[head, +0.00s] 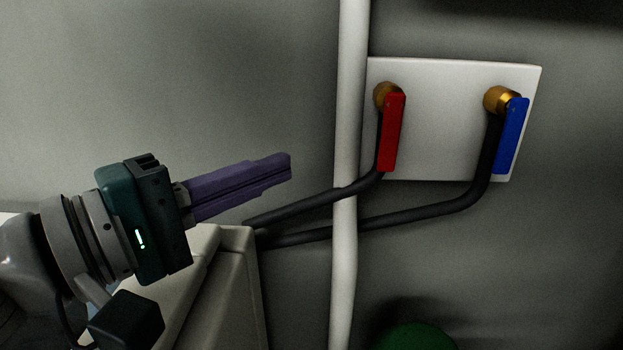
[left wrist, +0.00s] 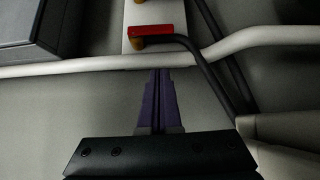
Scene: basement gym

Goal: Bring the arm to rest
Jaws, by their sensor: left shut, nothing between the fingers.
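My left gripper (head: 285,165) comes in from the left in the head view, with its purple fingers closed together and nothing between them. It is in the air, left of the white pipe and the valve panel, near the top of a pale cabinet. In the left wrist view its fingers (left wrist: 160,78) point toward the pipe and the panel, apart from the red handle. My right gripper is in neither view.
A white wall panel (head: 440,130) bears a red valve handle (head: 392,133) and a blue one (head: 511,136), both hanging down. Black hoses (head: 420,212) run to the pale cabinet (head: 225,285). A white pipe (head: 350,110) stands beside the panel. A green round object (head: 415,338) is below.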

